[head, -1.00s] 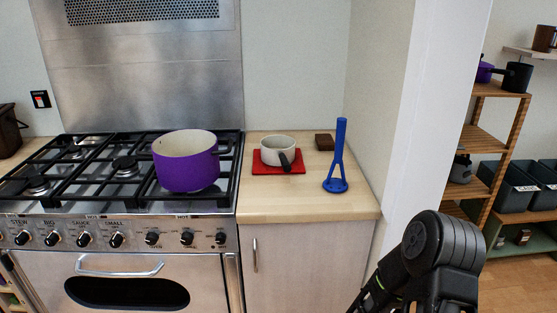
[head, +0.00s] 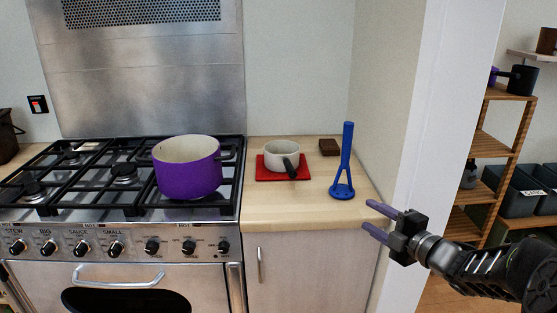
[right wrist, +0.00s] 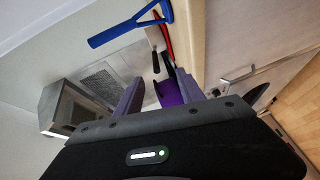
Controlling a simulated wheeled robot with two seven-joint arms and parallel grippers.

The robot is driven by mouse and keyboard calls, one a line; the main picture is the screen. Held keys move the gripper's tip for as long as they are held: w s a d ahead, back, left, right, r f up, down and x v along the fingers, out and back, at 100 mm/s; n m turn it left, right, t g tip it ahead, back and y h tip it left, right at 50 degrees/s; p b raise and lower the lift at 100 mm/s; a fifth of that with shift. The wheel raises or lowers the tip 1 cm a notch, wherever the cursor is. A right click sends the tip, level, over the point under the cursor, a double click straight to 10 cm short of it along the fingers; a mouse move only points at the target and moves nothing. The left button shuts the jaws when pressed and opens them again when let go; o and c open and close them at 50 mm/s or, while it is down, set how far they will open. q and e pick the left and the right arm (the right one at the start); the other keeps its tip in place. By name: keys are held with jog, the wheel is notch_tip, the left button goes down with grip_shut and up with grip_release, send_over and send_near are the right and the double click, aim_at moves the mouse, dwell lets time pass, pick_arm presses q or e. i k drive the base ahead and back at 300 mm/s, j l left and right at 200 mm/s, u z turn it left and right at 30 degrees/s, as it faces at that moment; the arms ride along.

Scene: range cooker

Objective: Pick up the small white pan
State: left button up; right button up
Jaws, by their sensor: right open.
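The small white pan (head: 281,153) stands upright on a red mat (head: 268,174) on the wooden counter, right of the cooker. Its dark handle (head: 290,168) points to the front and slightly right. My right gripper (head: 372,216) is open and empty at the counter's front right corner, apart from the pan, with its purple fingers pointing left. In the right wrist view its fingers (right wrist: 158,95) are spread; a red edge of the mat (right wrist: 164,36) shows beyond them. My left gripper is not in view.
A blue upright utensil (head: 343,170) stands on the counter between my right gripper and the pan. A large purple pot (head: 188,174) sits on the cooker's grates. A small brown block (head: 329,147) lies behind. A white wall edge (head: 428,130) rises at the right.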

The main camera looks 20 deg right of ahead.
aim_at(285, 163)
jog(key=i+j, duration=0.1)
jog(key=i, duration=0.35)
jog(key=i+j, duration=0.15)
jog(key=i, duration=0.25)
